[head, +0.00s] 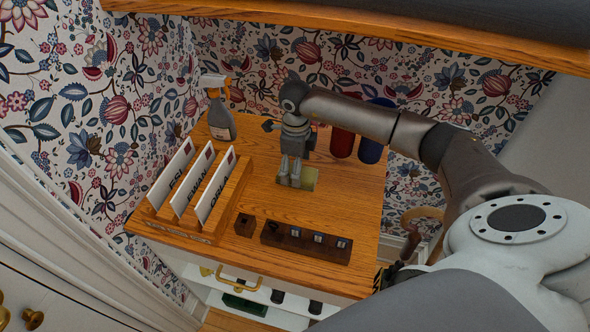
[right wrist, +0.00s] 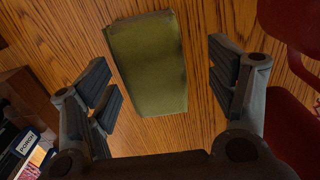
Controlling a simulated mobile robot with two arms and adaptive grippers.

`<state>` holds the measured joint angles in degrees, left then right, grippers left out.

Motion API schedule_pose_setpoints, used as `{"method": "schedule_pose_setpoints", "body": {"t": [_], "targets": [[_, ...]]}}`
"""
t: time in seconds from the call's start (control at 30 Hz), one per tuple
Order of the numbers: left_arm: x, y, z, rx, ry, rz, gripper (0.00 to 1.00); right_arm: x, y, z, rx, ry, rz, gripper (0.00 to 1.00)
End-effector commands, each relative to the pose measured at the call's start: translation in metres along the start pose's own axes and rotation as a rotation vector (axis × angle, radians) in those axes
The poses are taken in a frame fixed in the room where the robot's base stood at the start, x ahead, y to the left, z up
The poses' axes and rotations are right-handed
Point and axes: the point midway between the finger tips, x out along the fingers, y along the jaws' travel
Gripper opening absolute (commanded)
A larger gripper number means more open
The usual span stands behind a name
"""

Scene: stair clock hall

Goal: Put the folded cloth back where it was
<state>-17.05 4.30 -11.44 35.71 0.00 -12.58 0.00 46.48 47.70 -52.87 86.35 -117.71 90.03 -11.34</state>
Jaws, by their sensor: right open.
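The folded cloth (head: 309,179) is a flat olive-green rectangle lying on the wooden top (head: 345,200) of the cabinet. My right gripper (head: 290,180) is above it, pointing down, and hides part of it in the head view. In the right wrist view the whole cloth (right wrist: 147,62) shows, lying beyond and between the two open fingers of my right gripper (right wrist: 165,95). The fingers are apart from it and hold nothing. My left gripper is not in view.
A spray bottle (head: 220,115) stands at the back left. A wooden rack (head: 232,205) holds three labelled cards on the left. A small dark block (head: 245,225) and a long dark holder (head: 306,242) lie in front. Red (head: 343,140) and blue (head: 371,148) rounded items are behind, right.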

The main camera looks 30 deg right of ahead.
Motion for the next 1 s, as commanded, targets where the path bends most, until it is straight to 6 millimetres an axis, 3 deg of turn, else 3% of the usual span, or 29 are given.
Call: {"method": "schedule_pose_setpoints", "body": {"t": [0.3,0.5,1.0], "targets": [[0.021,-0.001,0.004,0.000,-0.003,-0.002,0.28,-0.067,-0.001,0.000,0.001,-0.003,-0.004,0.78],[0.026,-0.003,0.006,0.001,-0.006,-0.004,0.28,-0.095,-0.001,0.000,0.000,0.000,-0.002,0.78],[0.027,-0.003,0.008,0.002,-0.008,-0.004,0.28,-0.102,0.000,-0.001,0.001,0.001,0.000,0.78]]}}
